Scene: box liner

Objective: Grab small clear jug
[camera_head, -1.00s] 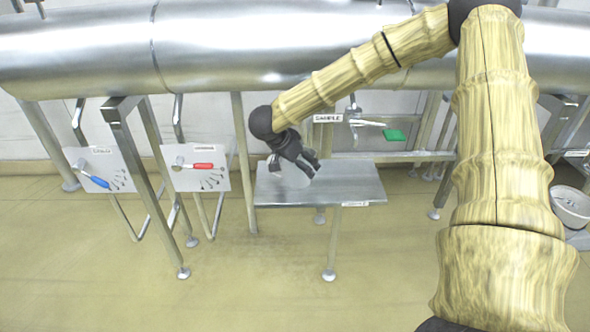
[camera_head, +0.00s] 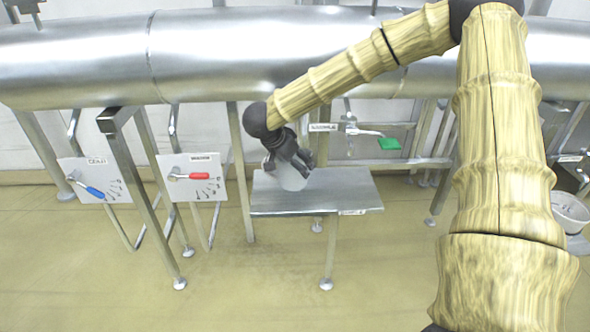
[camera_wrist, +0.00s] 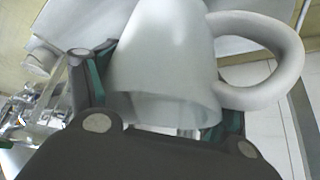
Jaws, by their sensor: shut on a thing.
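The small clear jug (camera_wrist: 165,60) is a pale, translucent vessel with a thick loop handle on its right side in the wrist view. My gripper (camera_wrist: 160,115) is shut on the jug's body, with one finger on each side of it. In the head view my gripper (camera_head: 288,165) is at the small metal table, and the jug (camera_head: 291,178) shows below the fingers. The jug is over the table top (camera_head: 345,190); I cannot tell whether it touches it. Part of the jug is hidden by the fingers.
A large metal pipe (camera_head: 230,50) runs behind and above the table. A tap with a green handle (camera_head: 389,143) is at the back right. Panels with a blue lever (camera_head: 95,192) and a red lever (camera_head: 192,176) stand left. A bowl (camera_head: 570,213) is at the right.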

